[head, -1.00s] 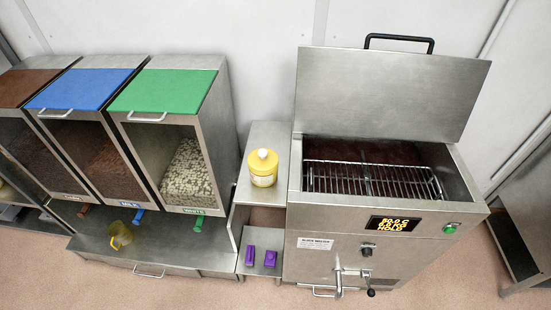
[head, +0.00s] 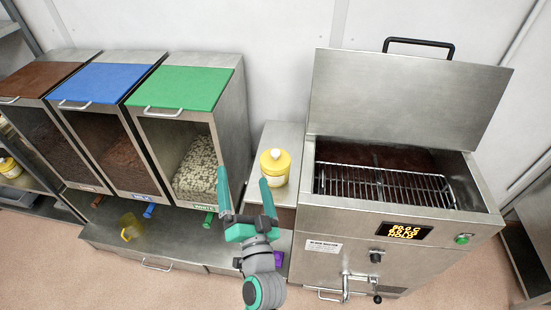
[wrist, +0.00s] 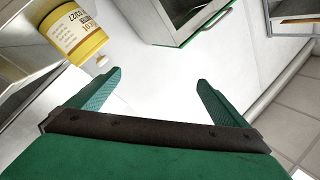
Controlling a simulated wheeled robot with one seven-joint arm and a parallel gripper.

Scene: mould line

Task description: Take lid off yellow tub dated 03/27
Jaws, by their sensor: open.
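A yellow tub (head: 280,177) with a pale label stands on the steel side counter left of the melter. Its yellow lid (head: 272,158) is on, with a pale knob on top. In the wrist view the tub (wrist: 72,30) is at the upper left and looks upside down, with the lid knob (wrist: 101,61) lowest. The open fingers also show in the wrist view (wrist: 159,80).
Another yellow-lidded tub (head: 9,167) sits on a shelf at far left. Bins with brown, blue and green lids (head: 180,88) stand left of my gripper.

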